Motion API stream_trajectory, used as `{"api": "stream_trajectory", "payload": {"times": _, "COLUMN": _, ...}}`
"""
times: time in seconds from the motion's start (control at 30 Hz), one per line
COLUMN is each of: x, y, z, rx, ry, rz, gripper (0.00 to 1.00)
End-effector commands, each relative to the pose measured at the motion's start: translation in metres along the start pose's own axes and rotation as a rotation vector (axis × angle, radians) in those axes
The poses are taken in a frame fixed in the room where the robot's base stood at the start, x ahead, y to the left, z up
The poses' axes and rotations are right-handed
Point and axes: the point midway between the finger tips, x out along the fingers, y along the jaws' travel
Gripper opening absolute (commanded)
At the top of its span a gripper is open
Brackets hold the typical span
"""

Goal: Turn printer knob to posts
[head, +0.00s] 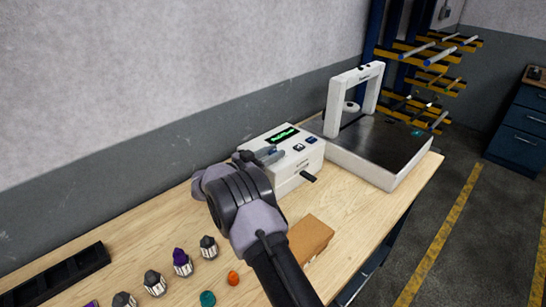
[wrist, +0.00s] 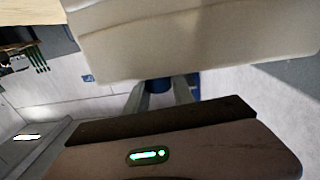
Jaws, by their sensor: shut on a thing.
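The printer (head: 290,175) is a white box on the wooden bench, with a green-lit display (head: 285,137) and dark blue buttons on its sloping top. My gripper (head: 266,155) is at the left of its top face, beside the display. In the wrist view my gripper (wrist: 160,95) has its two fingers on either side of a small dark blue part, seemingly the knob (wrist: 158,85), and is shut on it. In the head view the knob is hidden by my gripper. The knob's pointer and the setting names cannot be read.
A white machine with an arch (head: 354,100) and dark plate stands right of the printer. A brown block (head: 310,238) lies in front. Several small dark-and-white pieces (head: 154,283), a purple-topped piece (head: 182,262), orange and teal pieces, and a black tray (head: 52,276) occupy the left bench.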

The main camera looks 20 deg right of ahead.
Motion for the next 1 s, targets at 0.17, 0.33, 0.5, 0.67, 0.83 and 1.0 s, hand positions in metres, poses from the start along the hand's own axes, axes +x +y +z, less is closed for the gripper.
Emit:
{"api": "stream_trajectory", "payload": {"times": 0.17, "x": 0.0, "y": 0.0, "z": -0.001, "rx": -0.001, "ry": 0.001, "rz": 0.004, "gripper": 0.0}}
{"api": "stream_trajectory", "payload": {"times": 0.33, "x": 0.001, "y": 0.0, "z": -0.001, "rx": -0.001, "ry": 0.001, "rz": 0.003, "gripper": 0.0}}
{"api": "stream_trajectory", "payload": {"times": 0.5, "x": 0.001, "y": 0.0, "z": -0.001, "rx": -0.001, "ry": 0.001, "rz": 0.003, "gripper": 0.51}}
{"api": "stream_trajectory", "payload": {"times": 0.67, "x": 0.0, "y": 0.0, "z": -0.001, "rx": 0.0, "ry": 0.001, "rz": 0.002, "gripper": 0.51}}
{"api": "stream_trajectory", "payload": {"times": 0.83, "x": -0.004, "y": 0.0, "z": -0.001, "rx": 0.0, "ry": 0.001, "rz": 0.001, "gripper": 0.51}}
{"api": "stream_trajectory", "payload": {"times": 1.0, "x": -0.039, "y": -0.001, "z": -0.003, "rx": -0.001, "ry": 0.001, "rz": -0.002, "gripper": 0.51}}
